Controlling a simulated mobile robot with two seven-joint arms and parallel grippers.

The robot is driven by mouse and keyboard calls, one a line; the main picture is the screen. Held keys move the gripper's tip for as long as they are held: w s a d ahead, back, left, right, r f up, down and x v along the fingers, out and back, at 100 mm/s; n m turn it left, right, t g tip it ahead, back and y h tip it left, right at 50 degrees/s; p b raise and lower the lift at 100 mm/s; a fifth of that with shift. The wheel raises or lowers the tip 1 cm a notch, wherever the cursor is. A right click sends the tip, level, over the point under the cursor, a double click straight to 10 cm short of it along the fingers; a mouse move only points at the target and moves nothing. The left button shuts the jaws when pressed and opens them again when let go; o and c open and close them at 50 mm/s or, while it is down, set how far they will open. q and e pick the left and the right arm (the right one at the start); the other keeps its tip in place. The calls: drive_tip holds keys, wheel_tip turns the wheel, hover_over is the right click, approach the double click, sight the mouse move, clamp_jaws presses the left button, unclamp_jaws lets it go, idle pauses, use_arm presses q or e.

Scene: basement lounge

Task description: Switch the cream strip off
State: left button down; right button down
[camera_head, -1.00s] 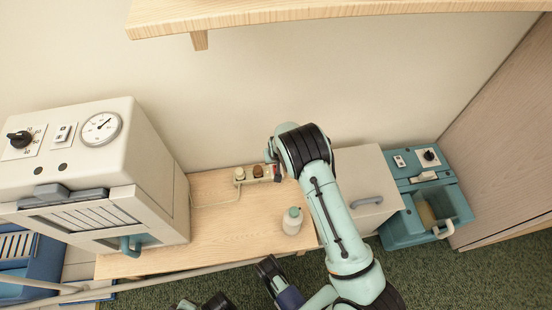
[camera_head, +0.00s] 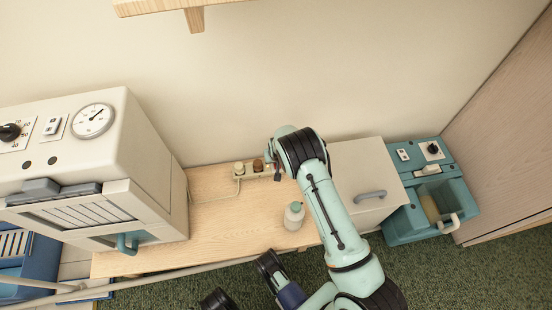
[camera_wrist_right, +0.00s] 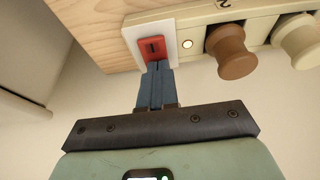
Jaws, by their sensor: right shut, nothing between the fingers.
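The cream strip (camera_head: 248,175) lies along the back of the wooden table, by the wall. In the right wrist view the strip (camera_wrist_right: 197,19) shows a red switch (camera_wrist_right: 153,47) in a white frame at its end, with a small pale, lit-looking lamp beside it. A brown plug (camera_wrist_right: 231,52) and a cream plug (camera_wrist_right: 300,45) sit in its sockets. My right gripper (camera_wrist_right: 157,68) is shut and empty, its fingertips at the lower edge of the red switch; contact is not certain. In the head view my right arm hides the strip's right end. My left gripper is not clearly seen.
A white bottle with a green cap (camera_head: 294,216) stands on the table (camera_head: 222,225) near my right arm. A large cream cabinet with a dial (camera_head: 92,120) stands left. A cream box (camera_head: 362,170) and a teal machine (camera_head: 428,190) stand right. A shelf (camera_head: 150,6) overhangs above.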

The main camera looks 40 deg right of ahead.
drive_tip(key=shift+f, duration=0.1)
use_arm(q)
drive_tip(key=shift+s, duration=0.15)
use_arm(e)
drive_tip(key=shift+s+a, duration=0.1)
drive_tip(key=shift+s+a+p, duration=0.4)
drive_tip(key=shift+s+p, duration=0.3)
use_arm(q)
drive_tip(key=shift+r, duration=0.55)
